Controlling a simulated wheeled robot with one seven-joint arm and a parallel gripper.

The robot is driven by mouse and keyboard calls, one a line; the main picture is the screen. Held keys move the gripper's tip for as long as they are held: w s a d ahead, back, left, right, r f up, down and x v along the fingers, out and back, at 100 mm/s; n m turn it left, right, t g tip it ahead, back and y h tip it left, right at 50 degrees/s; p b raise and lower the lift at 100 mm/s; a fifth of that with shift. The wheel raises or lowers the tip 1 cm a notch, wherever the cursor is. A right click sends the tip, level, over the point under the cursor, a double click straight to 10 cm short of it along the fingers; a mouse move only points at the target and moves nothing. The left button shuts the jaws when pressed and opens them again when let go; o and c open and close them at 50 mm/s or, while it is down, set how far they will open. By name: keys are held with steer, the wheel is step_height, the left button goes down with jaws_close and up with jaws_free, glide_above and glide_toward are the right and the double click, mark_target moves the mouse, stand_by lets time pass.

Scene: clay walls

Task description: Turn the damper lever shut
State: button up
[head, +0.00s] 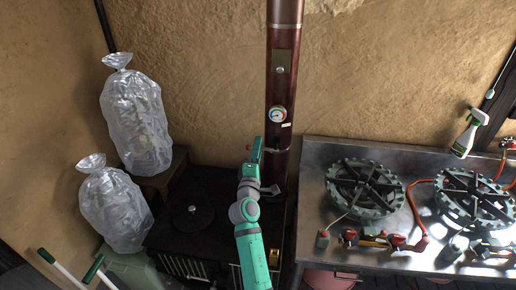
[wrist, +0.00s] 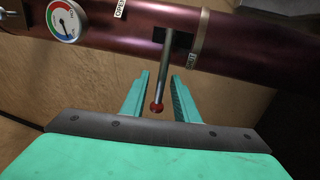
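The damper lever (wrist: 161,75) is a thin metal rod with a red ball end, sticking out of a dark slot in the dark red stove pipe (wrist: 255,46). In the head view the pipe (head: 284,60) rises along the clay wall, and the lever's red knob (head: 249,147) shows just left of my gripper. My gripper (head: 257,150) is at the pipe's lower part. In the wrist view its two green fingers (wrist: 157,98) are open, one on each side of the lever, with gaps visible. An "OPEN" label (wrist: 120,9) is on the pipe left of the lever.
A round gauge (head: 278,114) is on the pipe above the lever. A black stove (head: 190,215) stands below. Wrapped bags (head: 137,125) stand at left, and a steel counter with burners (head: 366,188) is at right.

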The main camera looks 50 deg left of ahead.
steer(key=v, duration=1.1)
steer(key=shift+w+a, duration=0.1)
stand_by(0.4)
